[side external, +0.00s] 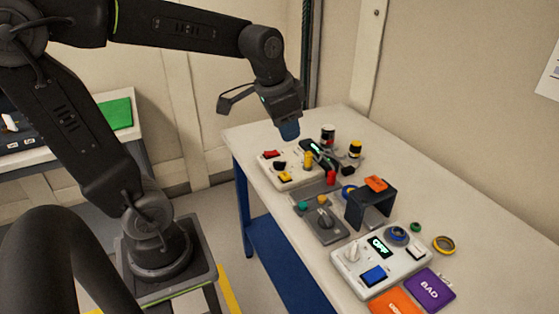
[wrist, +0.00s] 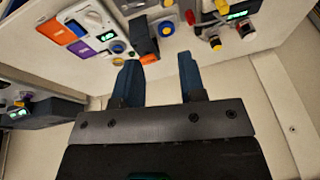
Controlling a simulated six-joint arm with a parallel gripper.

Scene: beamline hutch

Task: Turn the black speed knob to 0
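My gripper (side external: 289,130) is above the far end of the white table, over the far control box. In the wrist view, my gripper's (wrist: 158,72) two blue fingers are spread apart with nothing between them. The far white box (side external: 288,180) carries a small black knob (side external: 279,166), a red switch, yellow parts and a dark green-lit display (side external: 317,152). A grey plate (side external: 330,237) nearer the camera carries a larger dark knob (side external: 324,217). The labels are too small to read, so I cannot tell which is the speed knob or its setting.
A black bracket (side external: 371,205) with an orange block on top stands beside the plate. A white box (side external: 362,275) with a display reading OFF is nearer. Capped cylinders (side external: 355,149), rings and orange and purple cards (side external: 430,289) also lie on the table.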

